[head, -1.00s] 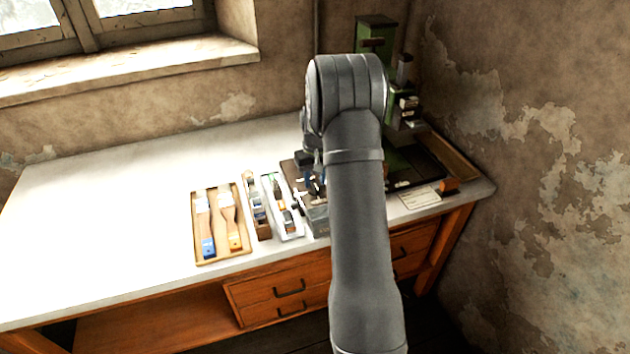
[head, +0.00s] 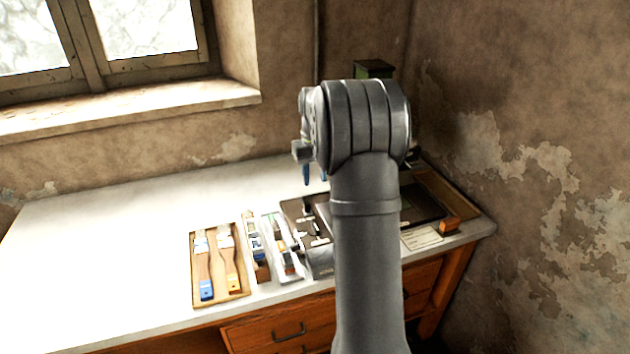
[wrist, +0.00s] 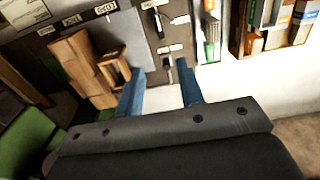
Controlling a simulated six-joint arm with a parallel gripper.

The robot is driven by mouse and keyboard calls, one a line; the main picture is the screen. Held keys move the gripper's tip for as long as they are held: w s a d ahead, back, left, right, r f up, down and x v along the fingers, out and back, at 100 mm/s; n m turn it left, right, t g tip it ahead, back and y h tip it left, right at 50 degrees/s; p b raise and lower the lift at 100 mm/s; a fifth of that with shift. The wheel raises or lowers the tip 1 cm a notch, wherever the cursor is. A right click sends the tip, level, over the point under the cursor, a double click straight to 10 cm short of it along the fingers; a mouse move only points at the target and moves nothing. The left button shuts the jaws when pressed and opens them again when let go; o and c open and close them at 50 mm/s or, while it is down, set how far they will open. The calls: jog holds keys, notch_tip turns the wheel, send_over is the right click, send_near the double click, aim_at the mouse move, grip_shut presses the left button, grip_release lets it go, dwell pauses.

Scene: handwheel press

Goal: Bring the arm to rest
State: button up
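My gripper (wrist: 160,90) shows in the wrist view with two blue fingers spread apart and nothing between them. In the head view its blue fingertips (head: 314,174) point down above the bench, left of my arm's big grey joint. The green press (head: 374,69) stands at the back right corner, mostly hidden behind my arm. A green part also shows at the lower left of the wrist view (wrist: 28,140). The dark board (head: 300,214) with small labelled pieces lies below the gripper, partly hidden by my arm.
A wooden tray with two brushes (head: 220,296) lies on the white bench (head: 110,240). Narrow trays of small items (head: 275,225) lie beside it. An orange-brown block (head: 449,224) and a paper card (head: 422,238) are at the right. The bench's left side is clear.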

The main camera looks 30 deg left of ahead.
aim_at(315, 225)
notch_tip(315, 225, down, 18)
jog(key=shift+r, duration=0.25)
dwell(0.6)
jog(key=shift+r, duration=0.1)
